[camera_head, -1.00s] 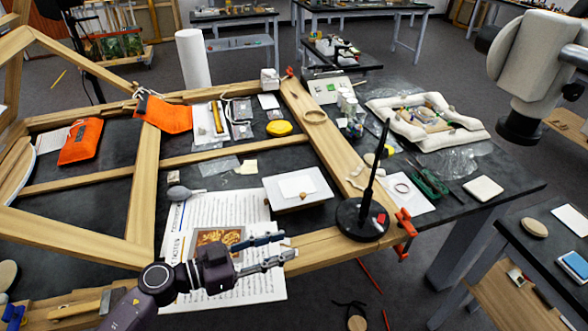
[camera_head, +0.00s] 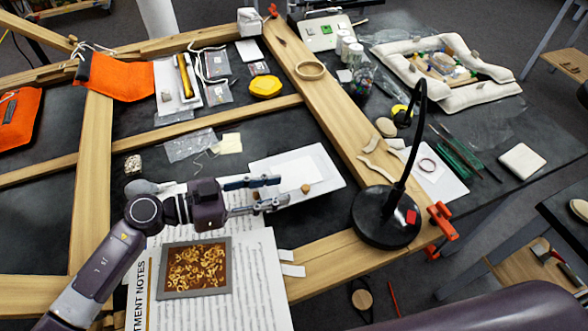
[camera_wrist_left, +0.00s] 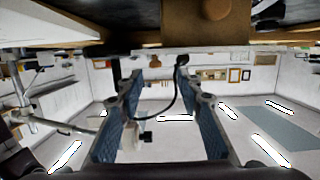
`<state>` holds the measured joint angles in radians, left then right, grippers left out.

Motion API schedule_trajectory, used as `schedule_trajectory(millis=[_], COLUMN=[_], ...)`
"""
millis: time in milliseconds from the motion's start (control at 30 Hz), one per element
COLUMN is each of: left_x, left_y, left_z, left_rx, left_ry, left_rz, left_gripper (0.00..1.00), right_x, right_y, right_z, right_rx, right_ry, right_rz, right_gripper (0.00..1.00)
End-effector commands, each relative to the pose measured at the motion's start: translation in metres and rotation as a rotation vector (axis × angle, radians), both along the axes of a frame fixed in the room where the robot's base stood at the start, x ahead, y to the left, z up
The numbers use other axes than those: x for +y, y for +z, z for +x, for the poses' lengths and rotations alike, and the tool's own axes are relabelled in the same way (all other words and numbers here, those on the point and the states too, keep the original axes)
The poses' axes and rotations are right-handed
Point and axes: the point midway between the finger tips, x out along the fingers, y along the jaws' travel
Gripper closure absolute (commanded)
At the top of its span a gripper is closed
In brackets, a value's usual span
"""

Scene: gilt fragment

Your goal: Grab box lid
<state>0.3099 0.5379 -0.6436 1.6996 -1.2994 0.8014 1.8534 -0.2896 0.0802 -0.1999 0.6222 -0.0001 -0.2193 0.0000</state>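A flat white box (camera_head: 330,166) lies on the dark tabletop in the head view, with a paler sheet or panel on top. A small wooden knob (camera_head: 306,188) shows at its front; I take this to be the box lid, but the lid's edges are not clear. My left gripper (camera_head: 284,191) is open, its fingers pointing right, with the tips just left of the knob. The left wrist view shows its two fingers (camera_wrist_left: 158,72) apart with nothing held between them. A brown surface with a round knob (camera_wrist_left: 208,9) is at that view's top edge. My right gripper is out of view.
A black-based lamp (camera_head: 386,218) stands to the right. Wooden beams (camera_head: 325,100) frame the work area. A framed gold-fragment picture (camera_head: 195,268) lies on printed sheets below my left gripper. A yellow object (camera_head: 265,86) lies behind.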

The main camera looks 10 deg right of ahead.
Motion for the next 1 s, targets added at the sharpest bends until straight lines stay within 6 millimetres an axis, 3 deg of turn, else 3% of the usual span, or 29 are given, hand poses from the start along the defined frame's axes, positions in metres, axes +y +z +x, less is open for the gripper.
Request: schedule_trajectory(millis=[100, 267, 600, 900, 1000], left_x=[-0.008, -0.026, -0.071, -0.076, -0.076], left_y=[-0.001, -0.004, -0.013, -0.016, -0.016], left_z=[0.001, 0.005, 0.009, 0.010, 0.010], left_rx=[0.000, -0.001, -0.001, 0.000, -0.001], left_ry=[-0.001, 0.001, 0.001, 0.001, 0.001], left_rz=[-0.003, -0.004, -0.003, -0.001, -0.001], left_gripper=[0.67, 0.67, 0.67, 0.67, 0.76], right_x=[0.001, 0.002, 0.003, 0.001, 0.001], right_y=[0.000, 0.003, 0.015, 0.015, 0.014], right_z=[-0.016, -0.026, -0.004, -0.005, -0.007], right_rx=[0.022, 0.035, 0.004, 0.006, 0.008], right_ry=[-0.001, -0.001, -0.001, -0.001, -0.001], right_rz=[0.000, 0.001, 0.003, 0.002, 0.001], right_gripper=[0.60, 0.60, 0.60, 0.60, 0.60])
